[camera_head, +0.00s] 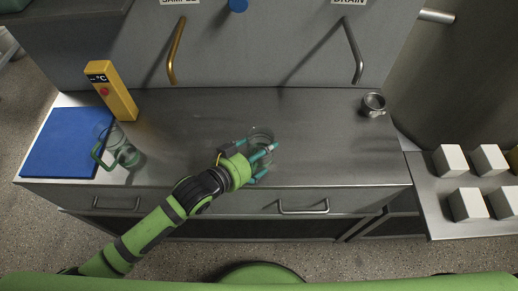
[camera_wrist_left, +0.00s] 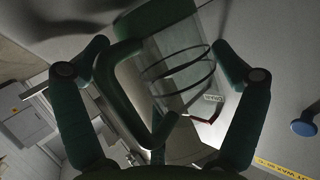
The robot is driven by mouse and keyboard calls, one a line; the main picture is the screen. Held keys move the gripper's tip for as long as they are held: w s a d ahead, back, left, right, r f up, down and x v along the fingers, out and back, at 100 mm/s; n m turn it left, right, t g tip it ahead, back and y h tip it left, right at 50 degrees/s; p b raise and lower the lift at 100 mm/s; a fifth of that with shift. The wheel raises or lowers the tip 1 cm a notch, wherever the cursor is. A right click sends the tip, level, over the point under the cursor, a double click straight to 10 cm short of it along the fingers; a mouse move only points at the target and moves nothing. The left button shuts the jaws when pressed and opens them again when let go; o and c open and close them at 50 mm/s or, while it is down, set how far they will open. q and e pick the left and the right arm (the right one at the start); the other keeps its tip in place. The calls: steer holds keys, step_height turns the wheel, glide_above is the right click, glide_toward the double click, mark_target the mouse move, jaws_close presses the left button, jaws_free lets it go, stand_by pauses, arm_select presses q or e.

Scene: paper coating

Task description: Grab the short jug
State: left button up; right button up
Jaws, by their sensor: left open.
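A clear glass jug (camera_head: 262,133) stands on the steel counter near its middle, partly hidden behind my left gripper (camera_head: 263,156). In the left wrist view the jug (camera_wrist_left: 178,65) has clear walls, a dark green end and a green handle (camera_wrist_left: 122,90). It lies between the two spread fingers of my left gripper (camera_wrist_left: 163,55), with visible room at the right finger; I cannot tell whether the left finger touches the handle. A second clear jug (camera_head: 123,152) with a green handle stands at the left of the counter. My right gripper is not in view.
A blue mat (camera_head: 60,145) and a yellow thermometer-like block (camera_head: 115,92) are at the left. A small metal cup (camera_head: 373,105) stands at the right. White blocks (camera_head: 467,205) sit on a side table. The counter right of the jug is clear.

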arm_select(q)
steer(key=c, duration=1)
steer(key=shift+r, duration=0.15)
